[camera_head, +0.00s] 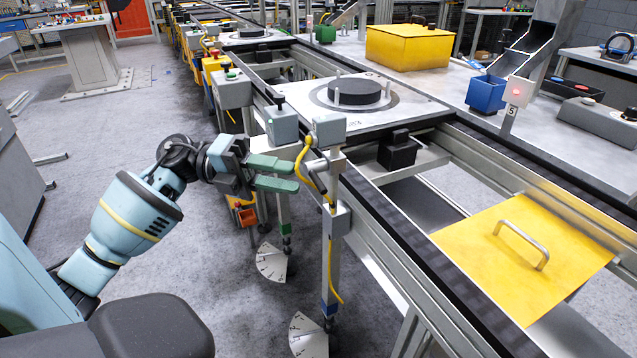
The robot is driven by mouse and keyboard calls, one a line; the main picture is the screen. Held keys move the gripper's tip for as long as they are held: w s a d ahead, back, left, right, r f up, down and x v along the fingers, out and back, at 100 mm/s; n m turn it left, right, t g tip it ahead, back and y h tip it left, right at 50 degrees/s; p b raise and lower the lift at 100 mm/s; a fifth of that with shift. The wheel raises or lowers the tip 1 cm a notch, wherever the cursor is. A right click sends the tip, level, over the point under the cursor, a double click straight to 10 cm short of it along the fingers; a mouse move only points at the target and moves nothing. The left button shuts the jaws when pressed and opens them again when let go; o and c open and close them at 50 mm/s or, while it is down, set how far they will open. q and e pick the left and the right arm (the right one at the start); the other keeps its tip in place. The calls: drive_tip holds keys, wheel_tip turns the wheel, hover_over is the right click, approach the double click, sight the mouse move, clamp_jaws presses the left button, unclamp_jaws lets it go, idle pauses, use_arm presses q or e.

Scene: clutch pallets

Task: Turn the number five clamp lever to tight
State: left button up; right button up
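My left gripper (285,175) reaches in from the left with its two green fingers apart, beside the near side of the conveyor. No held thing shows between the fingers. Just right of the fingertips stands a grey post (337,222) with a yellow cable and a blue band low down. A second post with a green band (285,228) stands behind it. White fan-shaped scale plates lie at their feet, one by the green band (272,263) and one by the blue (308,336). I cannot tell which part is the number five clamp lever. My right gripper is out of view.
A sign marked 5 (511,111) with a red light stands across the conveyor. A pallet (410,108) carries a dark round disc (352,92). A yellow plate with a handle (522,258) lies right.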

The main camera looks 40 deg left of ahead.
sight(319, 180)
use_arm(q)
drive_tip(key=x, duration=0.6)
drive_tip(key=shift+w+d+p, duration=0.1)
drive_tip(key=shift+d+p, duration=0.15)
drive_tip(key=shift+p, duration=0.1)
drive_tip(key=shift+c, duration=0.2)
clamp_jaws()
